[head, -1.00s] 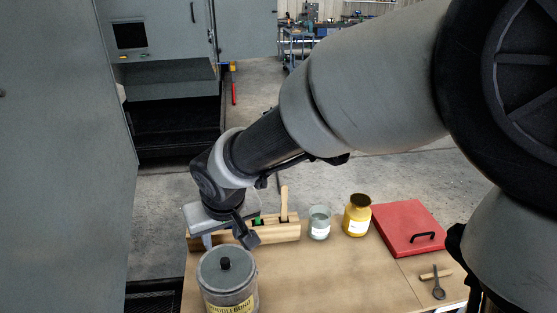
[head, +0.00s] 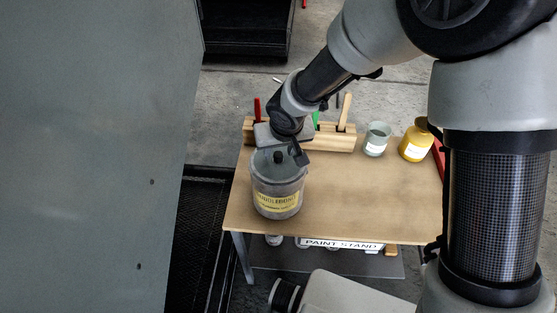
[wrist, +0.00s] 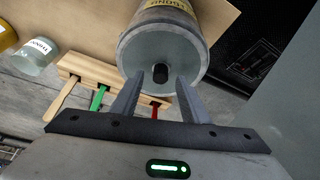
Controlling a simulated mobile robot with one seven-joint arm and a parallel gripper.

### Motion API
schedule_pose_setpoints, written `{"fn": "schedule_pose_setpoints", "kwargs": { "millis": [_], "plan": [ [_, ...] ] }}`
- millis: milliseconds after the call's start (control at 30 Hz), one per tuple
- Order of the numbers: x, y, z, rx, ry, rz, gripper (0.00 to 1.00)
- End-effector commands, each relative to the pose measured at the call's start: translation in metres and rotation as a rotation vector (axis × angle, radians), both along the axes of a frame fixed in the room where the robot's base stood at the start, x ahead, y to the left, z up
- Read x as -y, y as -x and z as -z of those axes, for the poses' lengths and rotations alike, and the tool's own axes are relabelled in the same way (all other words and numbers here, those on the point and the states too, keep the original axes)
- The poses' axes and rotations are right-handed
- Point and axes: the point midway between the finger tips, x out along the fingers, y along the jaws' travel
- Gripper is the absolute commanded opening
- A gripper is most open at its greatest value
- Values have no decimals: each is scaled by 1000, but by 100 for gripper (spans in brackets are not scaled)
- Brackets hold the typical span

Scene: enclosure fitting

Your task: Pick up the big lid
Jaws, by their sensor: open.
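The big lid (head: 265,160) is a grey round lid with a black knob (head: 279,156). It sits on a large grey can (head: 277,203) with a yellow label, at the left of the wooden table. In the wrist view the lid (wrist: 184,52) faces me, with its black knob (wrist: 159,71) near the middle. My gripper (wrist: 157,80) is open and empty, its two fingers on either side of the line to the knob, close to it. I cannot tell how far the fingertips are from the knob. In the head view my wrist partly covers the lid's far side.
A wooden rack (head: 335,143) with red, green and wooden handles stands behind the can. A grey-green jar (head: 376,139) and a yellow jar (head: 414,143) stand to the right. The table's middle (head: 350,195) is clear. A grey panel (head: 90,160) rises at the left.

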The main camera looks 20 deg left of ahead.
Motion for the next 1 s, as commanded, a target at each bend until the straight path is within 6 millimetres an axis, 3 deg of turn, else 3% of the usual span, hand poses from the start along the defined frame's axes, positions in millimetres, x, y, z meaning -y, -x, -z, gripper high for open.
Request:
{"fn": "schedule_pose_setpoints", "kwargs": {
  "millis": [100, 367, 600, 867, 1000],
  "plan": [
    [-2, -3, 11, -1, 1, 0, 41],
    [-3, -4, 12, 0, 0, 0, 41],
    [-3, -4, 12, 0, 0, 0, 3],
    [-3, -4, 11, 1, -1, 0, 3],
    [-4, -5, -5, 3, -4, 1, 3]
  ]
}}
